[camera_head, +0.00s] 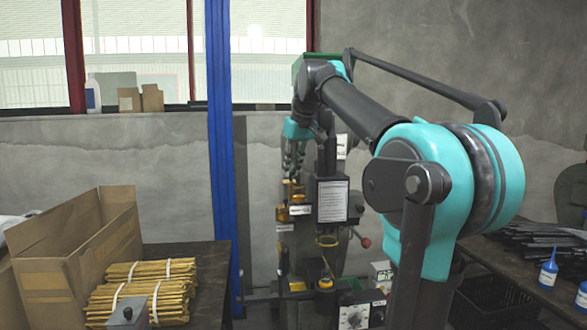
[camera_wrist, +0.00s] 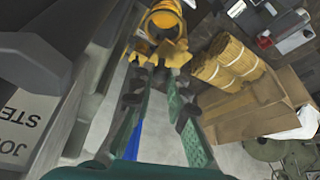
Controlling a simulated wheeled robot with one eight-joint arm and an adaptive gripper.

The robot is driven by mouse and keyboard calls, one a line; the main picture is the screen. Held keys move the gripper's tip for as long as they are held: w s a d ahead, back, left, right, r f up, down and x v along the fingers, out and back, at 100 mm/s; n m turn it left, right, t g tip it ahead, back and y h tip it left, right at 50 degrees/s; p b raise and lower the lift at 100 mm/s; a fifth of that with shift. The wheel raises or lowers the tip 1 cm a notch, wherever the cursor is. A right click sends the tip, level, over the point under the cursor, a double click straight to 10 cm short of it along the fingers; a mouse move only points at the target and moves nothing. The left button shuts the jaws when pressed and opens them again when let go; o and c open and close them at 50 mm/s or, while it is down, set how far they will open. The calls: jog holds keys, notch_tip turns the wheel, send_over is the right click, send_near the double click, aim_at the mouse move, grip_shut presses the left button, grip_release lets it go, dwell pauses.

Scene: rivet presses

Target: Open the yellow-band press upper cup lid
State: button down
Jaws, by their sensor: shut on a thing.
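The press (camera_head: 326,155) stands against the wall in the middle of the head view, with a white label sheet on its front. Its yellow upper cup (camera_head: 298,196) sits on the left side of the press head, and it shows large at the top of the wrist view (camera_wrist: 166,22). My gripper (camera_head: 291,178) reaches down onto the cup from above. In the wrist view my gripper's fingertips (camera_wrist: 157,70) close on a yellow part at the cup's near edge, which looks like its lid. The fingers partly hide this part, and the lid's opening angle is unclear.
A yellow ring (camera_head: 328,241) and a lower yellow cup (camera_head: 325,283) are below on the press. A red-knobbed lever (camera_head: 365,242) sticks out right. A cardboard box (camera_head: 75,250) and bundled yellow sticks (camera_head: 150,285) lie on the left table. A blue post (camera_head: 220,150) stands left of the press.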

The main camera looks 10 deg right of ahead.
jog(key=shift+a+n, duration=0.1)
jog(key=shift+n, duration=0.4)
jog(key=shift+y, duration=0.3)
jog(key=c, duration=1.5)
grip_release()
jog(key=v, duration=1.2)
jog(key=shift+w+a, duration=0.1)
jog(key=shift+w, duration=0.05)
